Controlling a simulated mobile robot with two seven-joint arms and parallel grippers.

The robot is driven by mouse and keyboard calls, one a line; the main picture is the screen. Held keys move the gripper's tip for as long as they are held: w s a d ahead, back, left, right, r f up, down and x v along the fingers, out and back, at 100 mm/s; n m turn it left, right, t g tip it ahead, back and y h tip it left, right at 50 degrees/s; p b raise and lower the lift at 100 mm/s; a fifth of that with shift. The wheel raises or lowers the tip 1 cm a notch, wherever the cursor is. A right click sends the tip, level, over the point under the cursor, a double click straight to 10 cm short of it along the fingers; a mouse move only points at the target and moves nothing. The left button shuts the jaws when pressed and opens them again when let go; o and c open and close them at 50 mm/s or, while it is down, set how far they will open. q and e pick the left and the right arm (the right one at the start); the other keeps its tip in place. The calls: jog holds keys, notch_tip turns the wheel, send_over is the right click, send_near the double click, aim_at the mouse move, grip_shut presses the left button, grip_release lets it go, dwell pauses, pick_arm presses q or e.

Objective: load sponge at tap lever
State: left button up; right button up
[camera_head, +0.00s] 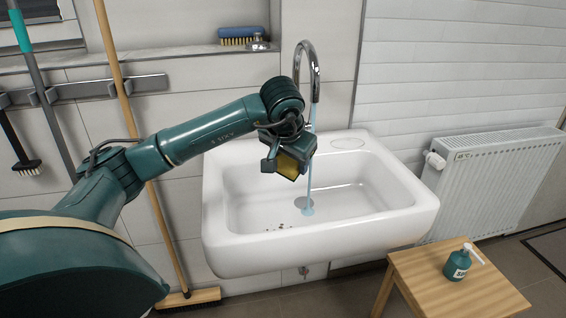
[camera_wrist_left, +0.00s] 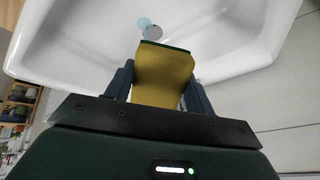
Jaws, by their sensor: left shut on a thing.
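My left gripper (camera_head: 284,164) is above the left part of the white sink basin, shut on a yellow sponge (camera_head: 287,166) with a dark green layer. In the left wrist view the sponge (camera_wrist_left: 162,75) sticks out between the two fingers, with the basin (camera_wrist_left: 90,45) below it. The curved chrome tap (camera_head: 309,65) stands at the back of the sink, just right of the gripper. A blue stream of water (camera_head: 310,175) falls from it to the drain area. The tap lever cannot be made out clearly; my gripper and wrist cover part of the tap's base. My right gripper is not in view.
The white sink (camera_head: 320,240) has a raised rim. A blue brush (camera_head: 238,35) lies on the ledge behind. A wooden stool (camera_head: 455,285) with a green soap bottle (camera_head: 459,263) stands right, before a radiator (camera_head: 497,185). Broom handles lean at the left.

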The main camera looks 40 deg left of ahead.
pick_arm(q)
jog(key=shift+w+f, duration=0.15)
jog(key=shift+w, duration=0.7)
jog(key=shift+w+a+f+p, duration=0.1)
jog(key=shift+w+f+p, duration=0.1)
jog(key=shift+w, duration=0.55)
jog(key=shift+w+a+f+p, duration=0.1)
jog(key=shift+w+p, duration=0.1)
jog(key=shift+w, duration=0.85)
jog(key=shift+w+a+f, duration=0.1)
jog(key=shift+s+d, duration=0.2)
jog(key=shift+s, duration=1.7)
jog(key=shift+s+d, duration=0.15)
jog(key=shift+s, duration=0.95)
jog(key=shift+s+d, duration=0.1)
jog(key=shift+s, duration=0.95)
